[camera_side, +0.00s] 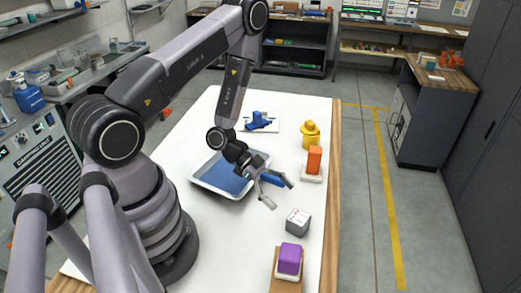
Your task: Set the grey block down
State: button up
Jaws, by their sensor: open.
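The grey block (298,222) sits on the white table top (222,240), toward its right edge. It has a light label with small red marks on its top face. My gripper (279,192) is open and empty, with its fingers spread. In the picture it is above and to the left of the grey block, apart from it.
A blue-lined white tray (208,178) lies behind my gripper. A purple block (290,258) rests on a pad in front, and an orange block (314,160) on a pad behind. A yellow object (310,136) and a blue object (260,121) stand farther back.

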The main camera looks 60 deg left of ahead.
jog(key=w+a+r+n+y, duration=0.1)
jog(key=w+a+r+y, duration=0.3)
jog(key=a+r+y, duration=0.6)
jog(key=a+r+n+t+y, duration=0.25)
jog(key=a+r+n, duration=0.3)
jog(key=r, duration=0.65)
jog(key=s+d+r+n+g, duration=0.1)
jog(key=s+d+r+n, duration=0.2)
jog(key=s+r, duration=0.3)
jog(key=s+d+r+n+g+h, duration=0.1)
jog(key=s+d+r+n, duration=0.2)
jog(key=s, duration=0.9)
notch_tip(320, 180, up, 3)
jog(key=shift+s+d+f+n, duration=0.1)
jog(key=shift+s+d+n, duration=0.25)
jog(key=shift+d, duration=0.8)
